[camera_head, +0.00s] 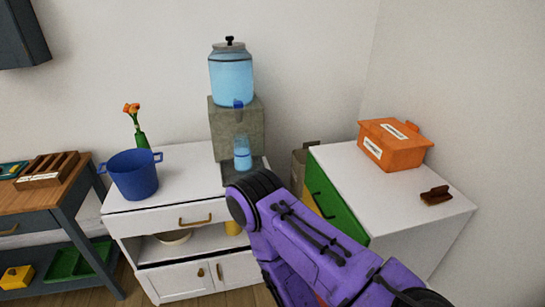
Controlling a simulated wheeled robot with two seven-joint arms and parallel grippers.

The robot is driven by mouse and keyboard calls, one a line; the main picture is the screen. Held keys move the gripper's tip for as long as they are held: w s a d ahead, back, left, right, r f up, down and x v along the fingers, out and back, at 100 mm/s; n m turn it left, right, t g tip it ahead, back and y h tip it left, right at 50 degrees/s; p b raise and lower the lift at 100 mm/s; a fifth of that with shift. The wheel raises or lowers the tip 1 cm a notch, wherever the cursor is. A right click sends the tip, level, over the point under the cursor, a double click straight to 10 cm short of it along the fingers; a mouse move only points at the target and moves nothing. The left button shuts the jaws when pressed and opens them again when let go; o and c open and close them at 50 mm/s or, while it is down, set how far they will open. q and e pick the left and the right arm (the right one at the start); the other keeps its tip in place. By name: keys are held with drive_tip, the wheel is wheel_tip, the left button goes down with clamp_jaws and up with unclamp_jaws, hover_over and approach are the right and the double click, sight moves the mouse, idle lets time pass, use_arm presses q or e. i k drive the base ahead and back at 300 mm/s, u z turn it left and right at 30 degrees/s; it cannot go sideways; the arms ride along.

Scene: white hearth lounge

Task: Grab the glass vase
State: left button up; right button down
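A slim green vase (141,140) with an orange flower stands at the back of the white cabinet, partly hidden behind a blue pot (134,177). It is too small to tell whether it is glass. A clear, blue-tinted glass vessel (242,158) stands under the tap of a water dispenser (231,77). My purple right arm reaches in from the lower right and ends in view at a black rounded joint in front of the white cabinet. No fingers of my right gripper show. My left arm and gripper are out of view.
The white cabinet (186,187) has clear top space right of the pot. A second white cabinet (345,170) at right holds an orange lidded box (393,145) and a small brown object (436,196). A wooden-topped table (72,180) stands at left.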

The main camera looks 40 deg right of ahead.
sight(243, 161)
drive_tip(key=z, duration=1.5)
